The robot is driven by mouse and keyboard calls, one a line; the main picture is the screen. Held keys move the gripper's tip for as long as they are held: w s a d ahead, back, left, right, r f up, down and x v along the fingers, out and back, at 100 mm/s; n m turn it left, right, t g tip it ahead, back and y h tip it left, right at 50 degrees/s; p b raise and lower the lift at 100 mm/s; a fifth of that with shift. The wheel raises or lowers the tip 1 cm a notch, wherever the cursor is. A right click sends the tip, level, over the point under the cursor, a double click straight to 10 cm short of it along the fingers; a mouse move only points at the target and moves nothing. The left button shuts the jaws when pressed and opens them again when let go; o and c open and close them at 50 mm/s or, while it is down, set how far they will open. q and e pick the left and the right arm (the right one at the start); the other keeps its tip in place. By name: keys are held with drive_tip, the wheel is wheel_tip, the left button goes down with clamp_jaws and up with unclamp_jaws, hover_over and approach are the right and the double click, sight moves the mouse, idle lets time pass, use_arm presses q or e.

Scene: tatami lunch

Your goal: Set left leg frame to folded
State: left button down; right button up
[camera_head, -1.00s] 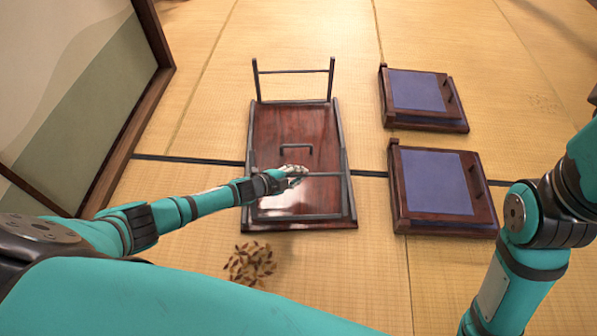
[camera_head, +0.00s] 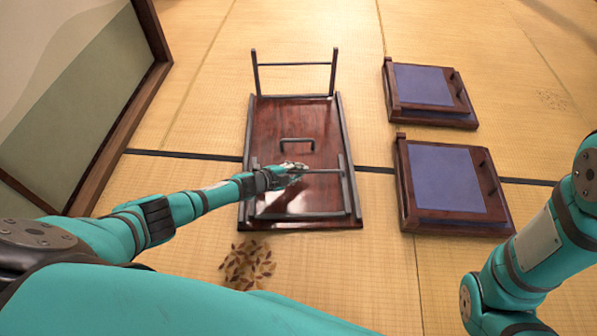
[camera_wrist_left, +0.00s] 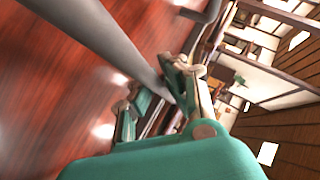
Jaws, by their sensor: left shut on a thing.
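A low dark-red lacquered table (camera_head: 270,135) lies upside down on the floor, underside up, with a small dark handle (camera_head: 297,141) in its middle. Its far leg frame (camera_head: 294,64) stands up from the far end. Its near leg frame (camera_head: 326,172) lies low over the near half of the underside, at or close to flat. My left gripper (camera_head: 297,168) is shut on the crossbar of the near leg frame. In the left wrist view the grey bar (camera_wrist_left: 105,40) runs into the fingers (camera_wrist_left: 170,95). My right gripper is out of view.
Two dark wooden floor pieces with blue pads, one far (camera_head: 422,85) and one near (camera_head: 446,178), stand right of the table. A brown patterned round item (camera_head: 247,264) lies in front of it. A framed panel (camera_head: 75,90) is at the left.

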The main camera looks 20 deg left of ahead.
use_arm(q)
drive_tip(key=shift+s+d+f, duration=0.2)
drive_tip(key=shift+s+f, duration=0.05)
drive_tip(key=shift+f, duration=0.05)
drive_tip(key=c, duration=1.6)
unclamp_jaws()
drive_tip(key=shift+o, duration=1.1)
drive_tip(key=shift+w+r, duration=0.1)
drive_tip(key=shift+r, duration=0.05)
drive_tip(key=shift+a, duration=0.1)
drive_tip(key=v, duration=1.2)
